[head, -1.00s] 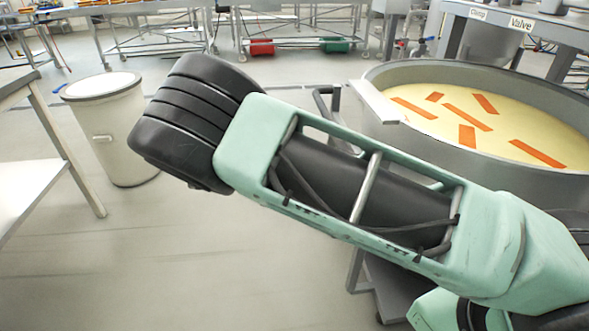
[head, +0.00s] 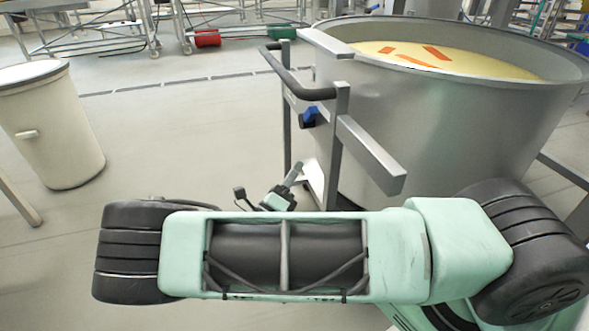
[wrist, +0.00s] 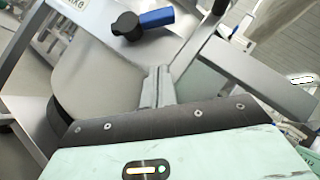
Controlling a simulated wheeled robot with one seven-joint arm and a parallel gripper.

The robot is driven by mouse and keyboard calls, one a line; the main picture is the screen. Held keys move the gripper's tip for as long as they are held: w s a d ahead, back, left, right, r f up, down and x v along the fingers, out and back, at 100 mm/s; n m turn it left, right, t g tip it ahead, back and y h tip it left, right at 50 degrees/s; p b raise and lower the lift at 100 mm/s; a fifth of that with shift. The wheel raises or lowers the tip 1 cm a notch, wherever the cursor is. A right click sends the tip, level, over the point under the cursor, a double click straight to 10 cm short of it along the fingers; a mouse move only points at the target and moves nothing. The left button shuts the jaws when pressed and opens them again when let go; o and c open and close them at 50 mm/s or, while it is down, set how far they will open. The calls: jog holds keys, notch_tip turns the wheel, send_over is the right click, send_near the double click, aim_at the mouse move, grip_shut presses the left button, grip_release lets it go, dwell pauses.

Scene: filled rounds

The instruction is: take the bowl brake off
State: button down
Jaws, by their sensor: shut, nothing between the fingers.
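The large steel bowl (head: 450,125) stands on its trolley at the right in the head view, holding a pale yellow filling. The brake lever (head: 308,117) is a small blue grip on the trolley's handle frame. In the wrist view the blue lever (wrist: 155,18) points right from a black hub (wrist: 126,26), near the top. A partly cut-off label (wrist: 72,4) lies to its upper left. My gripper (head: 295,171) is below the lever in the head view. In the wrist view its fingers (wrist: 158,84) are shut, empty and apart from the lever.
The trolley's black push handle (head: 290,75) and a grey bar (head: 370,155) stand close around the lever. A lidded white bin (head: 50,125) stands at the left. Open floor lies between bin and trolley. Red (head: 207,38) and green (head: 281,32) crates are at the back.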

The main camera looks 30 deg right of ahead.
aim_at(314, 119)
jog(key=x, duration=0.3)
jog(key=w+b+x, duration=0.1)
jog(key=x, duration=0.2)
jog(key=a+r+b+x, duration=0.1)
jog(key=x, duration=0.2)
jog(key=shift+w+d+r, duration=0.15)
jog(key=shift+w+d, duration=0.1)
jog(key=shift+w, duration=0.05)
jog(key=shift+w+r, duration=0.35)
jog(key=shift+r, duration=0.1)
jog(key=shift+r, duration=0.15)
jog(key=shift+r+n+t+y+p, duration=0.1)
jog(key=shift+n+t+y+p, duration=0.2)
jog(key=shift+p, duration=0.55)
